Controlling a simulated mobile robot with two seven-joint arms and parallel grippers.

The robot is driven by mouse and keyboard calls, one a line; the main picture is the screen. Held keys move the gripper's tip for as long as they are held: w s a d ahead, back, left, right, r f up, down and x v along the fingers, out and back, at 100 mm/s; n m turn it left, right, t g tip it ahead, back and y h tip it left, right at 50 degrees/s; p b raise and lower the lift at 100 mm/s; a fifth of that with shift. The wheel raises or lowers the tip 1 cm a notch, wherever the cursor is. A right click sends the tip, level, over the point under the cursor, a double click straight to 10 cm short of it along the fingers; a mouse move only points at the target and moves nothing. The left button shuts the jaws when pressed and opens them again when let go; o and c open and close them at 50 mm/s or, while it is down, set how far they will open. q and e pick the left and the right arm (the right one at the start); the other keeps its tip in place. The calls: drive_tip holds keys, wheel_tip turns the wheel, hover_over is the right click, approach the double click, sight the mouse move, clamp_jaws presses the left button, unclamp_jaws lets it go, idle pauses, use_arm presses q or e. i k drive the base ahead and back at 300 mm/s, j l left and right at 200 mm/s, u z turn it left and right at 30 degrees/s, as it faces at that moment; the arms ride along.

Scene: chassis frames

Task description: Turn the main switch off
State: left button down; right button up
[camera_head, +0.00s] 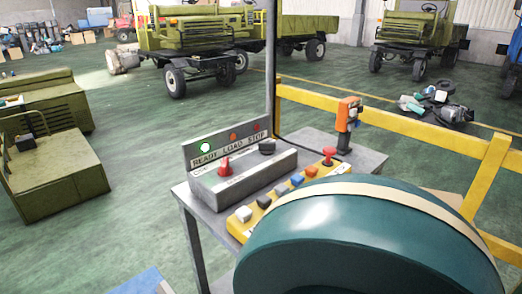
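A grey control box (255,176) stands on a grey metal table. On its top are a red knob (225,166) on the left and a dark knob (267,147) on the right. The small labels beside them are too blurred to read, so I cannot tell for certain which is the main switch. The upright panel (213,156) behind reads READY LOAD STOP. Its green lamp (205,148) looks lit, and its red lamps (233,137) look dimmer. Neither of my grippers is in view.
A yellow strip (273,196) with several coloured buttons and a red mushroom button (328,156) lies in front of the box. An orange handheld unit (347,117) stands behind. A large teal rounded body (365,235) hides the lower right. A yellow rail (400,122) runs behind.

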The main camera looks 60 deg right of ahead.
sight(224, 171)
drive_tip(key=z, duration=1.95)
